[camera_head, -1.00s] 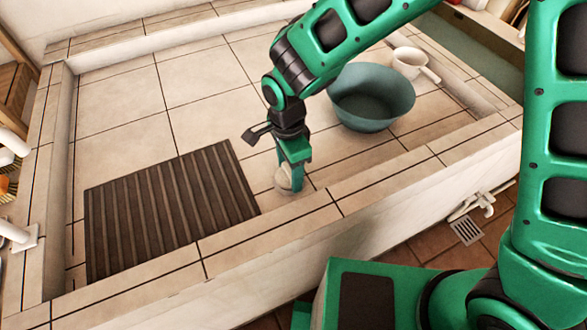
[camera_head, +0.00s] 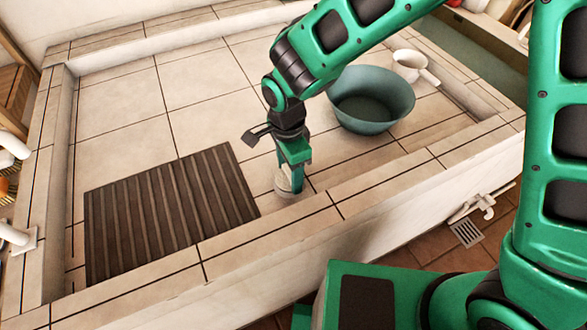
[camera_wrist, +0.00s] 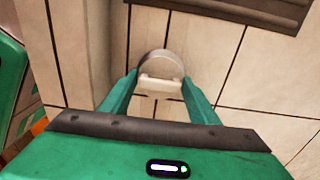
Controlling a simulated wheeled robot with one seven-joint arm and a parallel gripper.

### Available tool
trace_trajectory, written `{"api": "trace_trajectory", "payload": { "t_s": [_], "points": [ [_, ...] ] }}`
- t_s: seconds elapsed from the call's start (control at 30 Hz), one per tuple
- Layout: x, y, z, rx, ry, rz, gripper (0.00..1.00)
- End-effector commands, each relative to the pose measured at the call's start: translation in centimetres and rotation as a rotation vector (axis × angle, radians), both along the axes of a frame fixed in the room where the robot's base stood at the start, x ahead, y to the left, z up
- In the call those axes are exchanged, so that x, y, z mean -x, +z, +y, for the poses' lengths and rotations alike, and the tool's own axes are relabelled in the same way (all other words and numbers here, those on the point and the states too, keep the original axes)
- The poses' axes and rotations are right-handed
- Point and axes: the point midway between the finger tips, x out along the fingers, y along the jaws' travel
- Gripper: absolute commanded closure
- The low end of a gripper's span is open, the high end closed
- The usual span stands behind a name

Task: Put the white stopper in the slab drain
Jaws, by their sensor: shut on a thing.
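The white stopper (camera_head: 283,184) is a pale round disc with a raised grip bar. It is at the slab's front right, just behind the front ledge. My gripper (camera_head: 294,178) points down and is shut on it. In the wrist view the stopper (camera_wrist: 160,64) shows between the fingertips of my gripper (camera_wrist: 160,86), which close on the bar from both sides. I cannot make out the slab drain; the spot under the stopper is hidden. I cannot tell whether the stopper touches the slab or sits in an opening.
A dark ribbed mat (camera_head: 170,208) lies left of my gripper. A teal basin (camera_head: 371,100) stands behind to the right, with a white dipper (camera_head: 410,66) beyond it. The raised tiled ledge (camera_head: 340,206) runs close in front. The slab's back left is clear.

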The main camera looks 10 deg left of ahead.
Motion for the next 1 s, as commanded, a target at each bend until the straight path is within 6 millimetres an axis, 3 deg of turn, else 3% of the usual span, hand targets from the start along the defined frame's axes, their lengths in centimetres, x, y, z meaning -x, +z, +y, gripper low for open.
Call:
{"api": "trace_trajectory", "payload": {
  "t_s": [0.93,0.97,1.0],
  "points": [
    [0.0,-1.6,0.0,0.001,0.000,0.001,0.70],
    [0.0,-1.6,0.0,0.001,0.000,0.001,0.40],
    [0.0,-1.6,0.0,0.000,0.000,0.000,0.37]
  ]
}}
